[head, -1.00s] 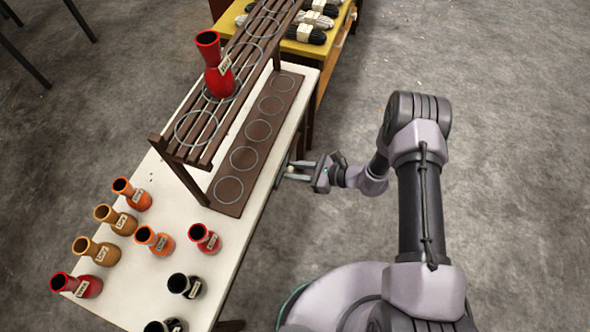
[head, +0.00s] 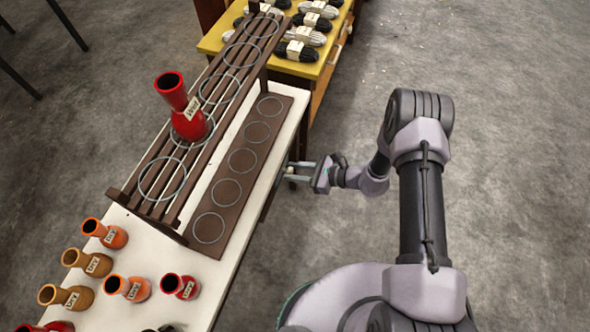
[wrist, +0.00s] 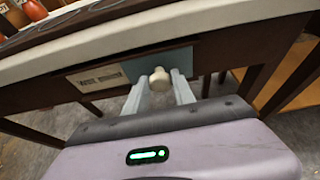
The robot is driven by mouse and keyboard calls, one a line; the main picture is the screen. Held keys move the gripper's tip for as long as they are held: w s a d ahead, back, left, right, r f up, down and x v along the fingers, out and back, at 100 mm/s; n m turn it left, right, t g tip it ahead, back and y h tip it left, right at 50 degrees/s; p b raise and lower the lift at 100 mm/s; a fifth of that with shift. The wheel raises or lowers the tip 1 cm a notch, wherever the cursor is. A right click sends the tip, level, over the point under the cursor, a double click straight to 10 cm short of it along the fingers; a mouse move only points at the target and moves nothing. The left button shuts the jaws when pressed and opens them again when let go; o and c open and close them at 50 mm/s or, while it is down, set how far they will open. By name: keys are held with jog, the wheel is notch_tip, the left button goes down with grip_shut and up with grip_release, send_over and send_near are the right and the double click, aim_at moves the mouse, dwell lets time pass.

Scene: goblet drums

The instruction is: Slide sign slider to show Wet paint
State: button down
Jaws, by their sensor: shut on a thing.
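In the wrist view, a sign slider (wrist: 160,61) with a blue-grey panel sits on the dark front of the table, under its pale top. A pale round knob (wrist: 159,78) sticks out from it. My gripper (wrist: 159,88) is shut on this knob, one finger on each side. A cream lettered plate (wrist: 97,77) shows to the left of the panel; its words are too small and blurred to read surely. In the head view, my gripper (head: 296,170) is at the right edge of the table, and the sign's face is hidden.
The white table (head: 150,250) bears a brown slatted rack (head: 165,155) with a red drum (head: 188,118) on it. Several tagged drums stand at the table's near end. A yellow-topped cabinet (head: 270,68) with yarn bundles stands beyond. Open floor lies to the right.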

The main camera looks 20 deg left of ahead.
jog(key=c, duration=1.1)
grip_release()
jog(key=shift+w+r, duration=0.1)
jog(key=shift+w, duration=0.25)
jog(key=shift+s, duration=0.1)
jog(key=p+v, duration=0.4)
jog(key=v, duration=1.3)
jog(key=shift+s+d+p, duration=0.1)
jog(key=shift+d+p, duration=0.2)
jog(key=shift+p, duration=0.1)
